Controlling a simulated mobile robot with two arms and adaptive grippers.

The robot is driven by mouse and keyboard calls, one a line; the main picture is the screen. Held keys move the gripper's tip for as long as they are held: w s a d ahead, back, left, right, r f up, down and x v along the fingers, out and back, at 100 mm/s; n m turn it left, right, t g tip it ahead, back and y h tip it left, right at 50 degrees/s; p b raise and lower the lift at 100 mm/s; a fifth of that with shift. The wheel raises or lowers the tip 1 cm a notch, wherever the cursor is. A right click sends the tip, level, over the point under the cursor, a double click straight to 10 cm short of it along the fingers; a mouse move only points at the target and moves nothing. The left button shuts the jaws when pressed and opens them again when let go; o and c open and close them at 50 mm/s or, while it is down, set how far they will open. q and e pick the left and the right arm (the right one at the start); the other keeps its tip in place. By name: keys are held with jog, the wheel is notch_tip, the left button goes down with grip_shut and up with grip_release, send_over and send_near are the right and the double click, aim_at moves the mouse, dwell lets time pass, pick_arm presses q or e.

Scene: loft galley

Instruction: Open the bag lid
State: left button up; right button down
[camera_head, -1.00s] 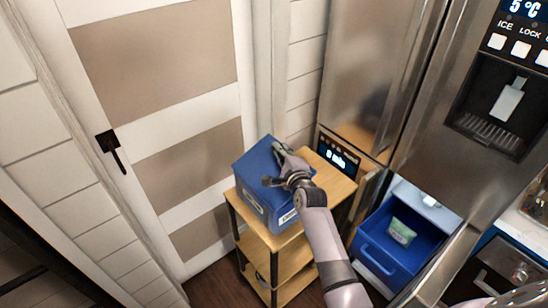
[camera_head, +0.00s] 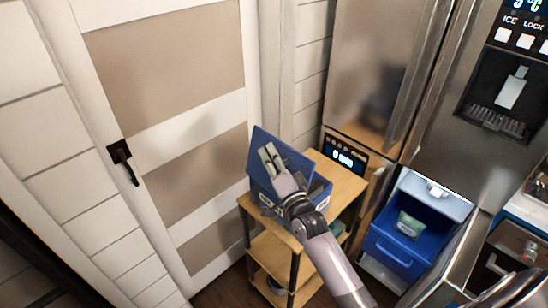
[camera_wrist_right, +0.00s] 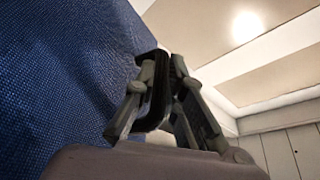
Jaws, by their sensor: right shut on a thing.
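The blue bag (camera_head: 263,197) sits on top of a wooden shelf cart. Its blue lid (camera_head: 262,138) stands tilted up, and a dark gap shows at the bag's right side. My right gripper (camera_head: 269,156) is at the lid, and its arm covers much of the bag's front. In the right wrist view, my right gripper (camera_wrist_right: 165,85) is shut on a black handle (camera_wrist_right: 157,105) beside the lid's blue woven surface (camera_wrist_right: 55,75). The bag's inside is mostly hidden. My left gripper is not in view.
The wooden cart (camera_head: 345,184) stands close to the steel fridge (camera_head: 365,75). An open blue drawer (camera_head: 384,246) with a green packet (camera_head: 409,224) is at its right. A panelled door (camera_head: 170,75) with a black handle (camera_head: 122,160) is at the left.

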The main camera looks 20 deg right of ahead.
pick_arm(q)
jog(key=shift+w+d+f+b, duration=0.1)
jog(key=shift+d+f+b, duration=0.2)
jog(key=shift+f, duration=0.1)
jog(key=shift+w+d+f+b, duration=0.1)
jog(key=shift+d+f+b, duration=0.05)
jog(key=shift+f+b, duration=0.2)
pick_arm(e)
jog(key=a+n, duration=0.1)
jog(key=n, duration=0.1)
jog(key=s+a+n+y, duration=0.1)
jog(key=shift+a+f+t, duration=0.3)
jog(key=shift+a+t, duration=0.05)
jog(key=shift+t, duration=0.05)
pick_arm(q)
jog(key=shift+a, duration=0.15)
pick_arm(e)
jog(key=c, duration=1.9)
grip_release()
